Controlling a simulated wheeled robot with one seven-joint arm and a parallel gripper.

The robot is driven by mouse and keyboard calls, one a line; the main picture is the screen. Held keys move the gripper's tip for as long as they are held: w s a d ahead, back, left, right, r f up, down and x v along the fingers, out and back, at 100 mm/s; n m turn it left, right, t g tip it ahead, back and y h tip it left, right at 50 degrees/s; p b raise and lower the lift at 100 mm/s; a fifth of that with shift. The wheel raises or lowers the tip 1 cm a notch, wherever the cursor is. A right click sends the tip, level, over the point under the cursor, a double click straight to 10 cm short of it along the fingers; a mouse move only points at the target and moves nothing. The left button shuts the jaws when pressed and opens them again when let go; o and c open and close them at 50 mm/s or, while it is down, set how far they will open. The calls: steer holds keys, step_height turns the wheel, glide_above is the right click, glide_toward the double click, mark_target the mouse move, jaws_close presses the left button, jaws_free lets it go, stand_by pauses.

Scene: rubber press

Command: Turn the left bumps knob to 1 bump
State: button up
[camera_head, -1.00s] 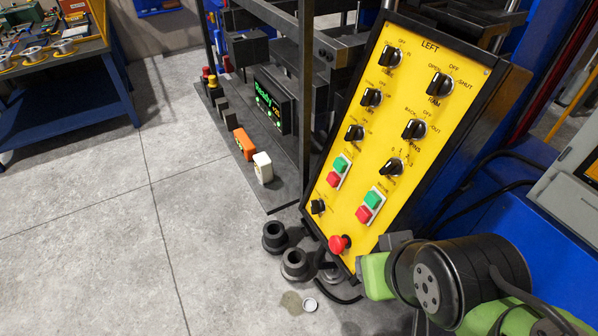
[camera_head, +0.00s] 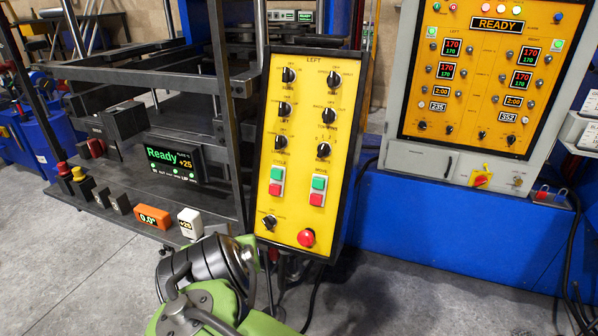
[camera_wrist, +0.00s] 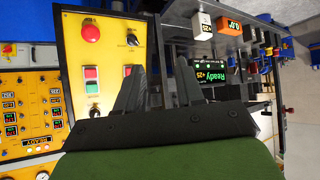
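The yellow control panel marked LEFT (camera_head: 303,215) faces me nearly straight on, in the middle of the head view. The knob in its right column, third row (camera_head: 323,150), has small marks around it and looks like the bumps knob. Its setting is too small to read. In the wrist view, the panel (camera_wrist: 73,55) appears upside down at left, and this knob seems hidden behind my gripper. My gripper (camera_wrist: 160,66) has its two dark fingers apart with nothing between them. In the head view, my arm is low, in front of the panel's lower left, and the fingers are hidden.
Other black knobs, green and red buttons, and a red mushroom button (camera_head: 306,238) share the panel. A press frame with a Ready display (camera_head: 173,160) stands left. An orange-faced cabinet (camera_head: 480,75) stands right. Grey floor (camera_head: 420,285) is clear in front.

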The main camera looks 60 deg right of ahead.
steer(key=d+r+m+g+h+b, duration=0.2)
steer(key=d+m+h+b, duration=0.3)
steer(key=d+m+h, duration=0.25)
steer(key=m+g+h, duration=0.3)
glide_toward(321, 151)
steer(key=d, duration=0.6)
steer(key=w+d+p, duration=0.1)
steer(key=d, duration=0.2)
steer(key=shift+d+f, duration=0.1)
steer(key=shift+d, duration=0.05)
steer(key=shift+c, duration=0.4)
jaws_close()
